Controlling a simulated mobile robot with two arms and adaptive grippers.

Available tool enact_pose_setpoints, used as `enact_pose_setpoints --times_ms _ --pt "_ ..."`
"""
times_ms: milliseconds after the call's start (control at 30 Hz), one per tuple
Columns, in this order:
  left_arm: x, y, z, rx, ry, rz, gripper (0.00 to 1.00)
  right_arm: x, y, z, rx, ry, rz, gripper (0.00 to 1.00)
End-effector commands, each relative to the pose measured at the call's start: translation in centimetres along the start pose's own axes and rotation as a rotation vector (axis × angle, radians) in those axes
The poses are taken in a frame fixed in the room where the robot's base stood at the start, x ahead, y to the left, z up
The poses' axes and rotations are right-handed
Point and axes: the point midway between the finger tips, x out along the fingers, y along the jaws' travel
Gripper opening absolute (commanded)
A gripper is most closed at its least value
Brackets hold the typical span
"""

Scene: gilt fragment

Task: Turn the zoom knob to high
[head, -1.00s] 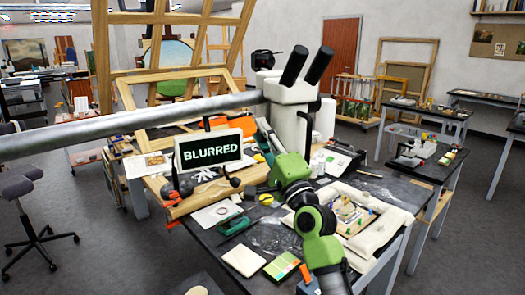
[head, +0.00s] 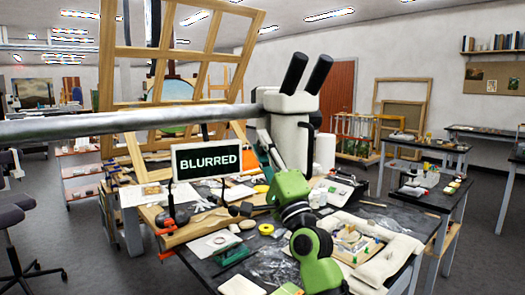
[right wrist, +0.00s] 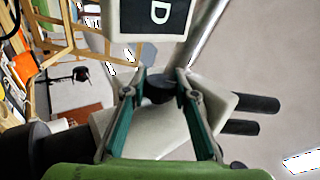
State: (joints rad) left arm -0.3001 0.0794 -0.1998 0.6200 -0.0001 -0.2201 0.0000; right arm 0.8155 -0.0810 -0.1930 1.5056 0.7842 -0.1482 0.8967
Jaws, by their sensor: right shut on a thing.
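The white stereo microscope (head: 289,140) stands on the dark worktable, with two black eyepieces at its top and a long grey boom running left. The small screen (head: 207,160) beside it reads "BLURRED". My right gripper (head: 264,156) reaches up to the side of the microscope head. In the right wrist view the dark round zoom knob (right wrist: 161,90) sits between the teal fingers of my right gripper (right wrist: 161,80), which are shut on it. Its markings cannot be read. In the head view the knob is hidden. My left gripper is not in view.
A tray with a small framed piece (head: 348,243) and white padding lies right of my arm. Tools, a yellow roll (head: 266,229) and papers crowd the table (head: 375,213). A wooden easel frame (head: 178,60) stands behind.

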Motion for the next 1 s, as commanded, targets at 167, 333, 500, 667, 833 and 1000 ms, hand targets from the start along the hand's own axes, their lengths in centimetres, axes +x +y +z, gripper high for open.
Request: enact_pose_setpoints --times_ms 167,333,500,667,833,1000 --pt "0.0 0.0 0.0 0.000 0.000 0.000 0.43 0.0 -0.1 0.0 -0.001 0.001 -0.002 0.43" --pt "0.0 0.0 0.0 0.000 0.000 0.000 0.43 0.0 -0.1 0.0 0.000 0.000 -0.001 0.43" --pt "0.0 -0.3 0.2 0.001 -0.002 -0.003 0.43 -0.2 0.0 0.0 0.001 0.000 0.000 0.43" --pt "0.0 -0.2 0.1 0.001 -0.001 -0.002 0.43 -1.8 0.1 0.0 0.001 0.000 0.002 0.43" --pt "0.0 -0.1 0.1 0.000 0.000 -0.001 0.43 -5.2 0.2 -0.1 0.000 0.001 0.002 0.43" --pt "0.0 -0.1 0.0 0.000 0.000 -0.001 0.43 -8.6 0.1 -0.1 -0.001 0.000 0.002 0.43"
